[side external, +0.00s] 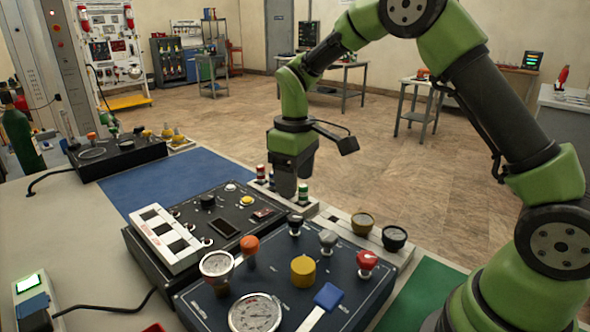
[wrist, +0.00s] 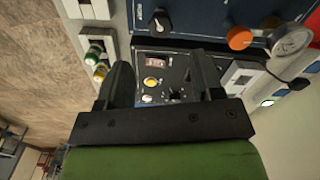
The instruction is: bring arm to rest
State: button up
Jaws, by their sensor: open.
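My green and black arm reaches in from the right in the side view. My gripper (side external: 286,190) points down above the far edge of the bench, near the small red and green capped cylinders. In the wrist view my gripper (wrist: 165,75) shows two dark fingers spread apart with nothing between them. Beyond the fingers is the black control box (wrist: 165,95) with a yellow button and a white knob. In the side view this box (side external: 205,225) lies left of my gripper. Whether the fingertips touch anything is hard to tell, but they look clear.
A dark blue panel (side external: 325,262) with gauges, coloured knobs and a blue lever stands at the front. A blue mat (side external: 165,187) and a green mat (side external: 425,290) lie bare. Another black box (side external: 118,158) stands at the back left. Open floor lies beyond the bench.

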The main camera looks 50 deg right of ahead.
jog(key=shift+r, duration=0.75)
jog(key=s+a+r+m+t, duration=0.2)
jog(key=s+r+m+t, duration=0.1)
jog(key=s+r, duration=0.55)
jog(key=s+a+r+m+t+y, duration=0.1)
jog(key=s+r+m+t, duration=0.1)
jog(key=s, duration=0.4)
jog(key=s+a+r+m+t+y, duration=0.1)
jog(key=s+r+m+t, duration=0.1)
jog(key=s, duration=0.5)
jog(key=shift+s, duration=0.1)
dwell(0.6)
